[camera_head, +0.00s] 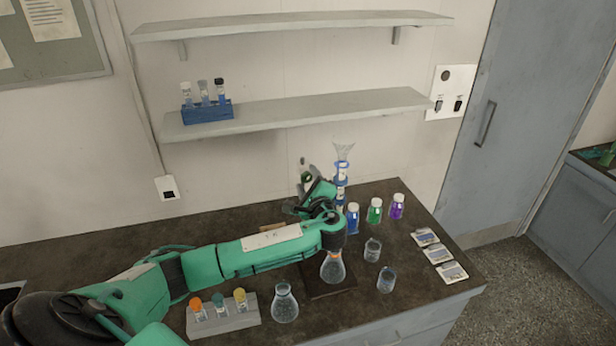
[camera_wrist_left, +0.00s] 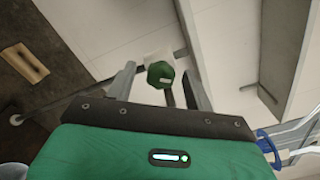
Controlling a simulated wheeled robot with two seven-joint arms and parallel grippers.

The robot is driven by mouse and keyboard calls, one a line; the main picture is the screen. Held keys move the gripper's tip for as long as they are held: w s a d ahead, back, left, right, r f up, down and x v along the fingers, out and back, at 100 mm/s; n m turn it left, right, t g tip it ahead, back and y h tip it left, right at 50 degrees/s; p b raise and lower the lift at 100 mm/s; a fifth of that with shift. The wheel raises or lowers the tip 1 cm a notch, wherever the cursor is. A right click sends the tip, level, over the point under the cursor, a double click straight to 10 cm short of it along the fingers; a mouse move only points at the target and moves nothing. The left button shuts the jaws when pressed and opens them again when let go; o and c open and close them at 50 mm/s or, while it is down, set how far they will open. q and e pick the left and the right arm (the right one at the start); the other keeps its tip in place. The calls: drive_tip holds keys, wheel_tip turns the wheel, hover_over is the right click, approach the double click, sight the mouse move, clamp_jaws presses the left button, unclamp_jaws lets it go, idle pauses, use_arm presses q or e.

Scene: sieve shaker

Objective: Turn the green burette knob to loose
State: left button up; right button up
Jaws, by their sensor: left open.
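The green knob (camera_wrist_left: 160,73), dark green with a white mark, shows in the left wrist view between the two fingers of my left gripper (camera_wrist_left: 162,83). The fingers are apart, with gaps visible beside the knob; I cannot tell their exact depth relative to it. In the head view the left gripper (camera_head: 310,190) is beside the burette (camera_head: 342,170), behind my arm's wrist. The burette stands upright with a funnel-like top and blue clamps; its lower part is hidden by my arm. My right gripper is not in view.
An orange-necked flask (camera_head: 333,270) stands on a dark base. Colored bottles (camera_head: 375,211), beakers (camera_head: 386,280), another flask (camera_head: 285,303) and a vial rack (camera_head: 225,318) stand nearby on the bench. A shelf (camera_head: 300,112) hangs above. The back-left bench is mostly clear.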

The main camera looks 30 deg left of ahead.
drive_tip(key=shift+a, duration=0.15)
use_arm(q)
drive_tip(key=shift+c, duration=0.6)
drive_tip(key=c, duration=0.8)
drive_tip(key=shift+f+n+b, duration=0.25)
drive_tip(key=shift+n+b, duration=0.15)
drive_tip(key=shift+b, duration=0.45)
drive_tip(key=shift+c, duration=0.2)
drive_tip(key=n+b, duration=0.3)
drive_tip(key=b, duration=0.3)
drive_tip(key=shift+f+n, duration=0.15)
drive_tip(key=shift+n, duration=0.25)
drive_tip(key=shift+n+b, duration=0.7)
drive_tip(key=shift+b, duration=0.25)
drive_tip(key=shift+r+n+b, duration=0.3)
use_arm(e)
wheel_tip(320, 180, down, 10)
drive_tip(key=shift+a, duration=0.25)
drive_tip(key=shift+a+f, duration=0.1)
